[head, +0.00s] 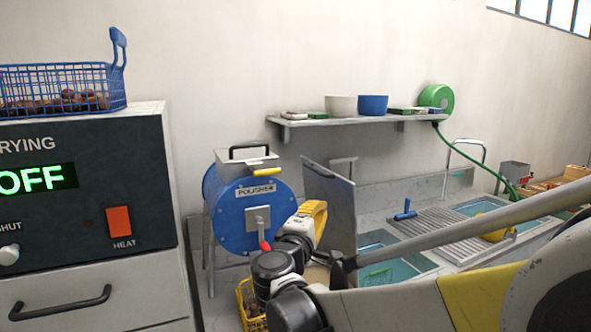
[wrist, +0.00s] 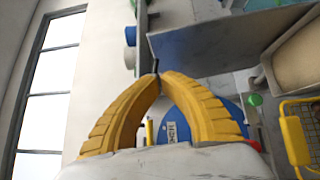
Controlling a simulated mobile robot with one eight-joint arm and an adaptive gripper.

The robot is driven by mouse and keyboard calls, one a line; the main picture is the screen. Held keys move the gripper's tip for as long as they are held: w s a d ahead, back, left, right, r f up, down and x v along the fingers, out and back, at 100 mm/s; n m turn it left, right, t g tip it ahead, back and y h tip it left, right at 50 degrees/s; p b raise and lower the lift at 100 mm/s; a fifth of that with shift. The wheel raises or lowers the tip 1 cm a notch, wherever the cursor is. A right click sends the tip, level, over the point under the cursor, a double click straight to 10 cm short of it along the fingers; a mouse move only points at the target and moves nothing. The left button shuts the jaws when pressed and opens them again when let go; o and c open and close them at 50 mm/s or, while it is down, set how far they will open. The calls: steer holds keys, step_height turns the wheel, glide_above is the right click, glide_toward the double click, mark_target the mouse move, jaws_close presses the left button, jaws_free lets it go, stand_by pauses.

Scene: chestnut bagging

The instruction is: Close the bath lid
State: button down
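The bath lid (head: 328,203) is a grey panel standing steeply upright at the left end of the sink unit. The bath (head: 385,262) beside it is open and shows blue-green water. My gripper (head: 322,208) has yellow fingers and is close to the lid's left face. In the wrist view, my gripper's fingertips (wrist: 157,75) come together near an edge of the grey lid (wrist: 220,45). A thin dark strip shows at the tips; I cannot tell whether it is held or only behind them. My arm hides part of the bath.
The blue polisher drum (head: 240,208) stands close left of my gripper. A yellow basket (head: 247,305) sits below my wrist. A drainboard (head: 440,237) and a second basin (head: 480,207) lie to the right. A wall shelf (head: 350,120) holds bowls. The drying machine (head: 95,190) is at the left.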

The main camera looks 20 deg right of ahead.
steer(key=w, duration=0.1)
steer(key=b, duration=0.4)
glide_toward(344, 181)
steer(key=x, duration=0.5)
steer(key=shift+w+d+f, duration=0.1)
steer(key=shift+w+f, duration=0.1)
steer(key=shift+w, duration=0.2)
steer(key=shift+w+d+r, duration=0.1)
steer(key=shift+d+r, duration=0.05)
steer(key=shift+d, duration=0.25)
steer(key=shift+d, duration=0.1)
